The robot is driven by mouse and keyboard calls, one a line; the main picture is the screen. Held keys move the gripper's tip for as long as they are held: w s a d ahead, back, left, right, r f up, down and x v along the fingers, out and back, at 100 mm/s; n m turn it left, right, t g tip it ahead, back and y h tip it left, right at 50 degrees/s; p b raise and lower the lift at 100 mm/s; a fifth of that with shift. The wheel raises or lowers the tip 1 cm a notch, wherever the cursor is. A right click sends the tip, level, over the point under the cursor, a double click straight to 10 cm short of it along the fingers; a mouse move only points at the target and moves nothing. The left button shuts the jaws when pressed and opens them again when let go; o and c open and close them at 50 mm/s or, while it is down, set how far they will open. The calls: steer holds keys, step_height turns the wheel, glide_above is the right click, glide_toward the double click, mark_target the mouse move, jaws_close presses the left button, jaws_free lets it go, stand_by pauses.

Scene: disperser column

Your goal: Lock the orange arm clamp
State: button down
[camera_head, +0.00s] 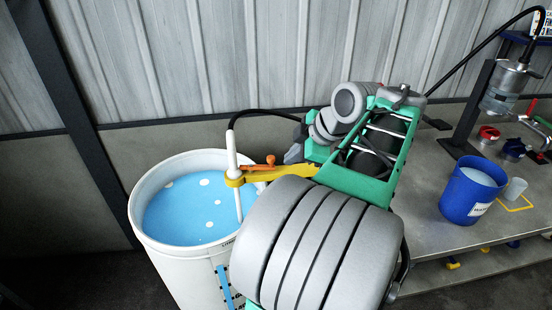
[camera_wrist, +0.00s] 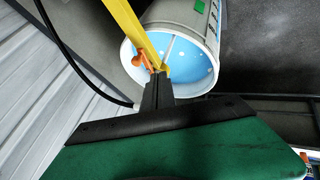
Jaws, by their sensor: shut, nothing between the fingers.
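The orange arm clamp (camera_head: 262,161) is a small lever on the yellow arm (camera_head: 285,172), near the arm's end at the white upright tube (camera_head: 233,160). In the wrist view the orange clamp (camera_wrist: 142,58) lies just beyond and left of my fingertips. My gripper (camera_wrist: 157,80) is shut and empty, with its dark fingers pointing at the clamp area. Whether the fingers touch the clamp or yellow arm cannot be told. In the head view my own arm hides the far end of the yellow arm.
A white bucket (camera_head: 137,212) of blue liquid stands below the yellow arm. A black hose (camera_head: 265,111) runs from the tube's top. On the grey bench (camera_head: 420,225) at right stand a blue bucket (camera_head: 462,206) and a metal apparatus (camera_head: 508,85). A corrugated wall rises behind.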

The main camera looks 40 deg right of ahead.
steer(key=w+d+f+p, duration=0.2)
steer(key=w+f, duration=0.6)
steer(key=shift+w+d, duration=0.2)
steer(key=shift+w, duration=0.15)
